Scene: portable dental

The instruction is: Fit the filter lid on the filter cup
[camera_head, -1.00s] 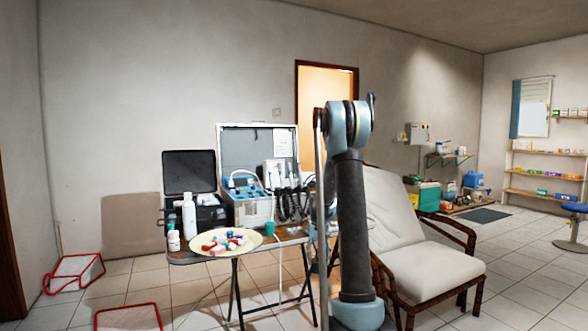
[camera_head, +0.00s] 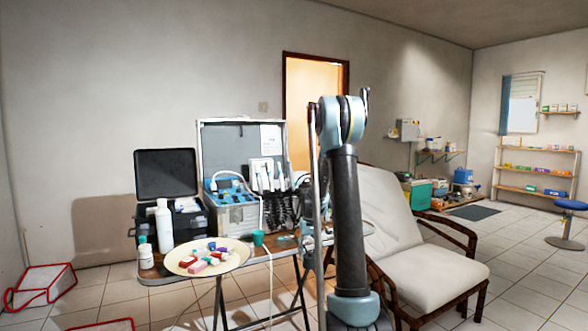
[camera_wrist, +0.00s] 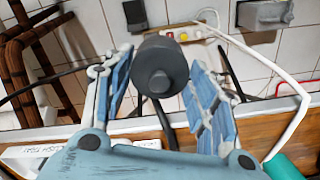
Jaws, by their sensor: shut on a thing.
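A dark grey round piece with a smaller knob on its face, apparently the filter lid (camera_wrist: 160,66), is between the blue finger pads of my gripper (camera_wrist: 161,60) in the wrist view. My gripper is shut on it. It is held close to the edge of the wooden table (camera_wrist: 255,133), with the tiled floor seen beyond. In the head view my arm largely hides my gripper and the lid. I cannot pick out the filter cup for sure in either view. A green cup (camera_head: 259,238) stands on the table, and part of it shows in the wrist view (camera_wrist: 287,167).
The folding table (camera_head: 160,278) carries an open silver case (camera_head: 238,218), a black case (camera_head: 165,172), bottles (camera_head: 164,220) and a plate (camera_head: 182,268) of coloured pieces. A white hose (camera_wrist: 297,103) runs near my gripper. A reclining chair (camera_head: 430,272) stands right of my arm.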

